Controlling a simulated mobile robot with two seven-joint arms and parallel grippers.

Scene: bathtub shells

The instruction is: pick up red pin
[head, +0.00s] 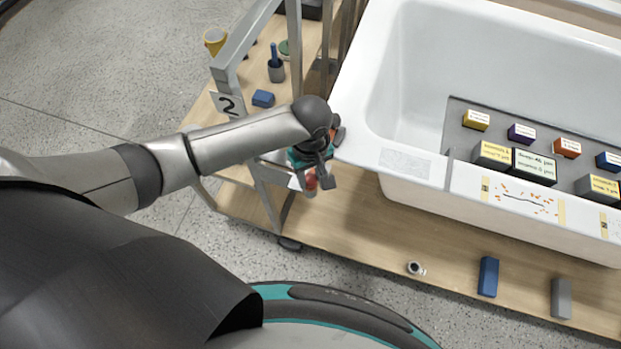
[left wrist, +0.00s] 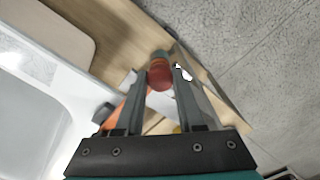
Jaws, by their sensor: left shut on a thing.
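The red pin (left wrist: 160,75) shows between the fingers of my left gripper (left wrist: 153,88) in the left wrist view, with its rounded red end towards the camera. In the head view, a small part of the red pin (head: 311,181) shows just below my left gripper (head: 322,180), beside the bathtub's left corner. The gripper is shut on the pin; the wrist and fingers hide part of it. My right gripper is not in view.
The white bathtub (head: 372,125) stands to the right, with several coloured boxes on a grey tray (head: 456,128). Blue (head: 488,277) and grey (head: 561,298) blocks lie on the lower board.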

